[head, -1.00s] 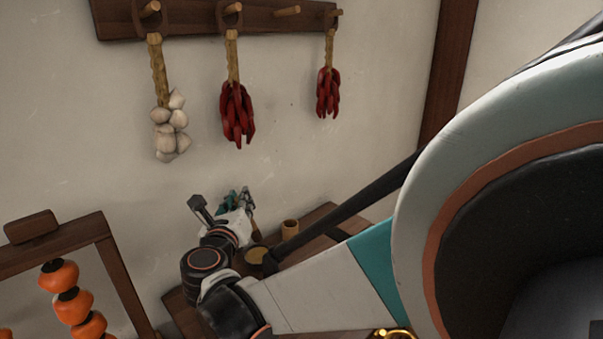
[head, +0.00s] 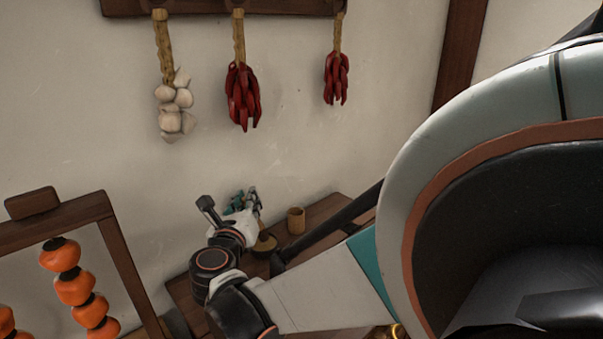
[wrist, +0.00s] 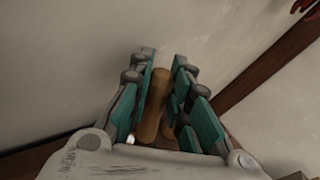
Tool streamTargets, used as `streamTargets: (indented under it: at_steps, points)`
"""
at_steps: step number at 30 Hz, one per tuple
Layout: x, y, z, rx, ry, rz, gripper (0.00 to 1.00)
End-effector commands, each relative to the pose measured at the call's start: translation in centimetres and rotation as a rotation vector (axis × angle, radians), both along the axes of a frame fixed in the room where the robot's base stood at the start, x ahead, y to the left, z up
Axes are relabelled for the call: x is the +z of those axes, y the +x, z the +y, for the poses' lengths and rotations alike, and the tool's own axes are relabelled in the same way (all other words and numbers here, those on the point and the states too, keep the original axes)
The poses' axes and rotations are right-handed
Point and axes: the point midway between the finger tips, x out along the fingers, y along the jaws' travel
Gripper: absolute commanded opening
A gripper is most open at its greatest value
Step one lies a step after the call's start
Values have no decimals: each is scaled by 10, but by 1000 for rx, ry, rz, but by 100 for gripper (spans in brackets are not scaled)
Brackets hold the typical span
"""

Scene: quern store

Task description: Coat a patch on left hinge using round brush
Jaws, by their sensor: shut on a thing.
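My gripper (head: 243,203) is near the wall, above the dark wooden table. In the wrist view its teal-padded fingers (wrist: 161,75) are shut on a rounded wooden handle (wrist: 153,105), which looks like the round brush. The bristle end cannot be made out. Part of a second wooden piece shows beside the handle, low between the fingers. I cannot make out the left hinge in either view.
A small wooden cup (head: 296,221) stands on the table (head: 325,212) right of my gripper, near a round tan-topped item (head: 265,243). Garlic (head: 174,105) and red chillies (head: 243,97) hang above. A wooden frame with strung orange fruit (head: 74,287) stands at left.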

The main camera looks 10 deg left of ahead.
Motion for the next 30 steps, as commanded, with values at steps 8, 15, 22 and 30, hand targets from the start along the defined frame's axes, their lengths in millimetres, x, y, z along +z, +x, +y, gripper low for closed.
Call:
streamTargets:
  at_steps: [8, 15, 22, 30]
  points:
    - [-1, 0, 0, 0, 0, 0, 2]
    - [-4, 0, 0, 0, 0, 0, 2]
    - [-6, 0, 0, 0, 0, 0, 2]
    - [-9, 0, 0, 0, 0, 0, 2]
